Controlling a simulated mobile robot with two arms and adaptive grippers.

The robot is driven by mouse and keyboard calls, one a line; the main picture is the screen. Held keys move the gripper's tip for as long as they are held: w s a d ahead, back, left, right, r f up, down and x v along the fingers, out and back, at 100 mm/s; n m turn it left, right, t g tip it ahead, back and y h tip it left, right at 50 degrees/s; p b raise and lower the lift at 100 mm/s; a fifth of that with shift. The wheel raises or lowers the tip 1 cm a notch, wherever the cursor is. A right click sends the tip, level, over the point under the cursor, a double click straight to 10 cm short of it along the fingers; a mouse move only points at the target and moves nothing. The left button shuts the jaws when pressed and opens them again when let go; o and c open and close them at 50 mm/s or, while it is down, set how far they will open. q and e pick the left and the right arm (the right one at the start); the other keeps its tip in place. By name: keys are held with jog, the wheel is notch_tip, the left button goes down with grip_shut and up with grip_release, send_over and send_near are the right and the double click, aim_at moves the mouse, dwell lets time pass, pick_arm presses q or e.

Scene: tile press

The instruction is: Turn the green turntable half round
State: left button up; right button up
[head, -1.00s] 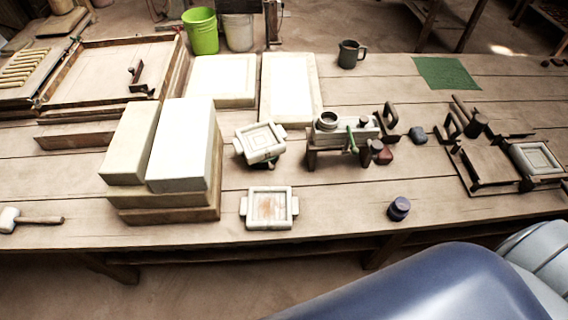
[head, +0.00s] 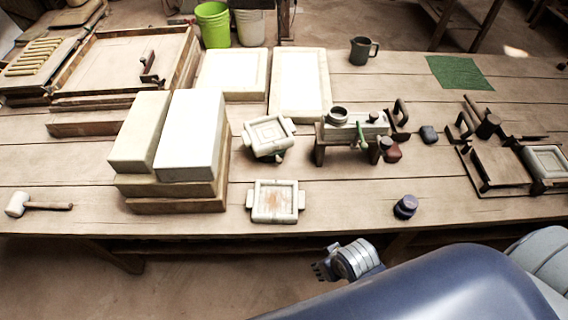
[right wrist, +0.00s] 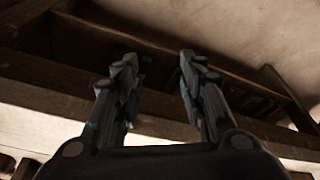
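A pale square mould (head: 268,134) with side lugs sits at an angle near the middle of the table in the head view. My right gripper (head: 321,271) is low in front of the table's front edge, well short of the mould. In the right wrist view the two fingers of my right gripper (right wrist: 158,62) stand apart with nothing between them. My left gripper is not in view.
A second mould (head: 274,203) lies near the front edge. Stacked pale blocks (head: 188,135) stand left of the moulds. The table's underside (right wrist: 60,95) fills the right wrist view.

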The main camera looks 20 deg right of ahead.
aim_at(281, 162)
notch_tip(281, 162, up, 11)
jog(key=t, duration=0.1)
jog(key=w+t, duration=0.1)
jog(key=w, duration=0.3)
jog(key=w+t+y, duration=0.1)
jog(key=w+t, duration=0.1)
jog(key=w, duration=0.2)
jog(key=w+a+t+y, duration=0.1)
jog(key=w, duration=0.3)
jog(key=shift+w+a+f+t, duration=0.1)
jog(key=shift+w+f+t, duration=0.05)
jog(key=shift+f+t, duration=0.2)
jog(key=w+t, duration=0.1)
jog(key=w, duration=0.1)
jog(key=w+d+t+y, duration=0.1)
jog(key=w, duration=0.2)
jog(key=w+r+t+y, duration=0.1)
jog(key=w, duration=0.1)
jog(key=shift+w+d+t, duration=0.25)
jog(key=shift+w, duration=0.1)
jog(key=shift+w+d+r+m+t, duration=0.2)
jog(key=shift+w+r+m+t, duration=0.1)
jog(key=shift+w, duration=0.2)
jog(key=x, duration=1.1)
jog(key=shift+s, duration=0.1)
jog(key=shift+c, duration=0.4)
grip_shut()
